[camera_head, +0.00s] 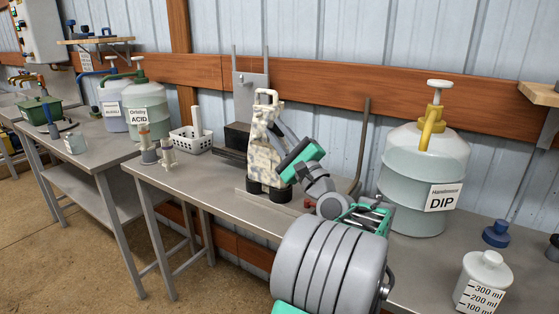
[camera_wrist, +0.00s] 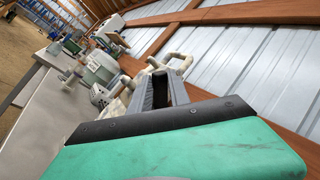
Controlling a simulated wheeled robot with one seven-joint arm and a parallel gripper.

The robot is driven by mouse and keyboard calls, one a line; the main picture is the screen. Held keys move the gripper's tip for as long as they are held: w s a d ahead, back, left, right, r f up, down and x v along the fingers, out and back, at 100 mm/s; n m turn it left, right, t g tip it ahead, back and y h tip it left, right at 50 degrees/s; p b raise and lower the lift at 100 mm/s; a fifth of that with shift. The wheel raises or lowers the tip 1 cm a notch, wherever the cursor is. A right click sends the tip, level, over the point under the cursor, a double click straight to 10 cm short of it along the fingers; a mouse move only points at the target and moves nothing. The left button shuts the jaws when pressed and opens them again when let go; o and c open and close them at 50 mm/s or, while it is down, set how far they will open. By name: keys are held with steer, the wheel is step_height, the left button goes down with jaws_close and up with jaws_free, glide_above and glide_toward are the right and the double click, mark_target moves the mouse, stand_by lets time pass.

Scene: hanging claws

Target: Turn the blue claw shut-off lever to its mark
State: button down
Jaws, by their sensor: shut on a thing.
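A mottled cream thing (camera_head: 262,135) stands on the bench, with a loop at its top and dark feet. In the wrist view, a pale loop (camera_wrist: 180,60) shows just past my fingers. My gripper (camera_head: 277,130) reaches in from the right, its grey fingers against the upper right side of the mottled thing. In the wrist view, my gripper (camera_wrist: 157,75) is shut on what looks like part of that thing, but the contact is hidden. I cannot make out a blue claw, its shut-off lever or its mark.
A large DIP container (camera_head: 415,185) with a yellow and white pump stands close right of my arm. A blue knob (camera_head: 497,233) and a white measuring bottle (camera_head: 484,281) are farther right. A white basket (camera_head: 190,140) is at the left. The bench (camera_head: 215,195) is bare at front left.

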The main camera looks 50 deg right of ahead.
step_height(320, 180, down, 4)
steer(key=n+t+y+b, duration=0.1)
steer(key=n+y+b, duration=0.2)
steer(key=b, duration=0.4)
steer(key=n+y+b, duration=0.3)
steer(key=n+b, duration=0.2)
steer(key=b, duration=0.1)
steer(key=n+t+y+b, duration=0.1)
steer(key=n+y+b, duration=0.2)
steer(key=b, duration=0.4)
steer(key=shift+a+r+n+t+b, duration=0.15)
steer(key=shift+n+t+b, duration=0.2)
steer(key=shift+n, duration=0.45)
steer(key=shift+r+n, duration=0.1)
steer(key=shift+n, duration=0.2)
steer(key=c, duration=1.2)
jaws_free()
